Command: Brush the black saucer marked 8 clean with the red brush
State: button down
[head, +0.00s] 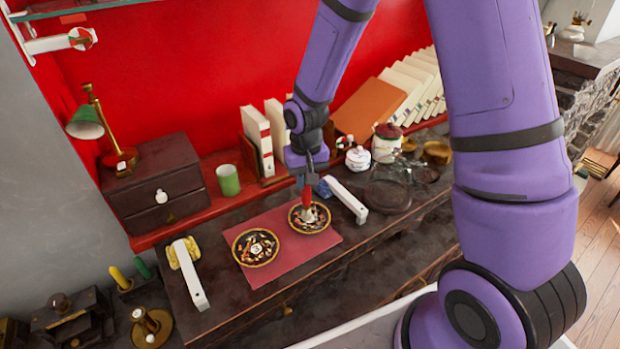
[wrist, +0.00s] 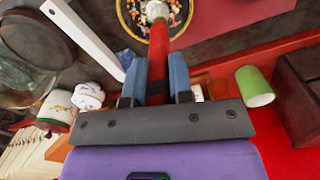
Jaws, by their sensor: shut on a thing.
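My gripper (head: 307,182) is shut on the red brush (wrist: 158,62), which points down with its pale bristles low over the right black saucer (head: 322,222). That saucer has a gold rim and is strewn with coloured bits; its edge also shows in the wrist view (wrist: 125,22). The brush hides its middle, so I cannot read a mark there. I cannot tell for sure whether the bristles touch it. A second black saucer (head: 243,254) with similar bits lies to the left, with a white round mark at its centre; its number is too small to read.
Both saucers lie on a pink mat (head: 262,282) on the dark table. White bars stand left (head: 189,273) and right (head: 346,199) of the mat. A green cup (head: 228,180), a small drawer chest (head: 155,195), books and a glass pot (head: 395,178) stand behind or to the right.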

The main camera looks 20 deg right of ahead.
jog(key=shift+s+d+f, duration=0.2)
jog(key=shift+s+d, duration=0.4)
jog(key=shift+d, duration=0.1)
dwell(1.4)
notch_tip(320, 180, up, 6)
dwell(0.8)
jog(key=shift+r, duration=0.2)
